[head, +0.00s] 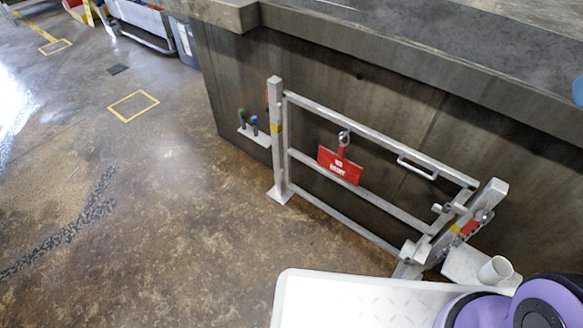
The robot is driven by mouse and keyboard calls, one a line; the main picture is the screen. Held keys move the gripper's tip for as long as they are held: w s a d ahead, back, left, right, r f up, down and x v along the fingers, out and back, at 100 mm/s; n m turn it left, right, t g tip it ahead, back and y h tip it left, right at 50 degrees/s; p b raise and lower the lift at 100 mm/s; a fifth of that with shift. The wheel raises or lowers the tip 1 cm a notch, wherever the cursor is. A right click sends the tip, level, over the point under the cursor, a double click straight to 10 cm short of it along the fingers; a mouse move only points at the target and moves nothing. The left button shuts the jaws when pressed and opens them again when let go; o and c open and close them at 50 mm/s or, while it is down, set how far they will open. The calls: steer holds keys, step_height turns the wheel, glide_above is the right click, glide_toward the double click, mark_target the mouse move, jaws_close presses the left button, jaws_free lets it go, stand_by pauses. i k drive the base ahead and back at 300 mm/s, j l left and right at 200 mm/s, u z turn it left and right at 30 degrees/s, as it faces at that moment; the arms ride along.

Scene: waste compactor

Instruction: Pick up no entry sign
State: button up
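A red no entry sign (340,167) with white lettering hangs by a red tab and a metal ring from the top rail of a grey metal gate (390,138). The sign hangs in front of the gate's middle rail and tilts slightly in the picture. Nothing covers it. My gripper is not in view.
The gate stands in front of a dark concrete wall (330,75) with a thick ledge. A white post end (495,270) is at its lower right. Blue and green-topped fittings (248,120) are left of the gate. The brown floor (170,220) is clear.

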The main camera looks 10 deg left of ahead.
mark_target(336, 163)
steer(key=u, duration=0.3)
steer(key=k+j, duration=0.1)
steer(key=j, duration=0.35)
steer(key=j+z, duration=0.1)
steer(key=j, duration=0.35)
steer(key=k+j, duration=0.15)
steer(key=j, duration=0.25)
steer(key=k+j+z, duration=0.1)
steer(key=j, duration=0.35)
